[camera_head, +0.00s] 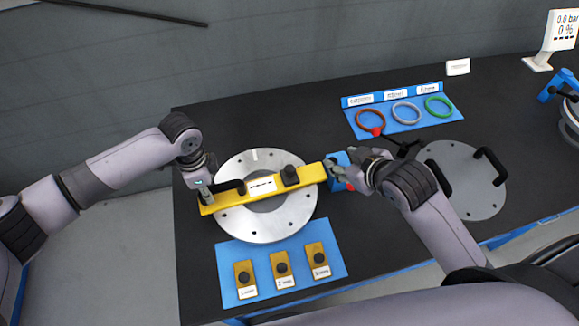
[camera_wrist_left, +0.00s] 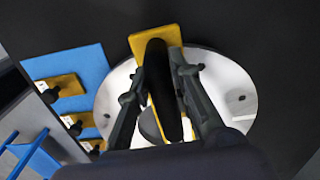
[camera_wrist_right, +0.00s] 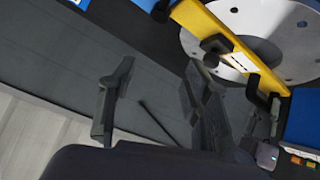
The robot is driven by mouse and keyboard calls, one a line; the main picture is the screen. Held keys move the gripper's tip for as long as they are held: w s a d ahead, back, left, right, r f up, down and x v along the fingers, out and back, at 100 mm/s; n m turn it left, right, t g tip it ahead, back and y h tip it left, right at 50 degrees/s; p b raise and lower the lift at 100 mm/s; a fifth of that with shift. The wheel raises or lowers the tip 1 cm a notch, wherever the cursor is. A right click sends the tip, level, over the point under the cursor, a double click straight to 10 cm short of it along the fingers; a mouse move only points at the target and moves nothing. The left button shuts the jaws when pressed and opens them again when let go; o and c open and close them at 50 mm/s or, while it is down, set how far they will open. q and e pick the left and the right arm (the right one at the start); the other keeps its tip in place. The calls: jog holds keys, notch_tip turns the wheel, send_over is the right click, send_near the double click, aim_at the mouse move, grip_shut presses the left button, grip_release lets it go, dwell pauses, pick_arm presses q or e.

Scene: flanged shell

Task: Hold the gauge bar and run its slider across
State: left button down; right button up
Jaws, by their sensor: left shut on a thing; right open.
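The yellow gauge bar (camera_head: 225,200) lies across the silver flange ring (camera_head: 240,229). My left gripper (camera_head: 208,194) is shut on the black handle (camera_wrist_left: 157,62) at the bar's left end in the head view. The slider's black knob (camera_head: 290,175) stands right of the bar's white label; it also shows in the right wrist view (camera_wrist_right: 215,44). My right gripper (camera_head: 343,174) is open and empty, beside the bar's right end and apart from the knob. In the right wrist view its fingers (camera_wrist_right: 160,92) are spread with nothing between them.
A blue mat (camera_head: 231,258) with several brass plates lies in front of the ring. A blue block (camera_head: 338,158) is close by my right gripper. A round grey cover (camera_head: 460,185) with black handles lies to the right. A blue tray (camera_head: 391,124) of coloured rings is behind.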

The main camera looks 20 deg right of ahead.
aim_at(290, 168)
jog(key=a+f+g+y, duration=0.1)
jog(key=a+g+y, duration=0.15)
jog(key=a, duration=0.45)
jog(key=shift+t, duration=0.45)
jog(key=x, duration=1.2)
jog(key=shift+a, duration=0.2)
jog(key=shift+d, duration=0.1)
jog(key=c, duration=1.1)
grip_shut()
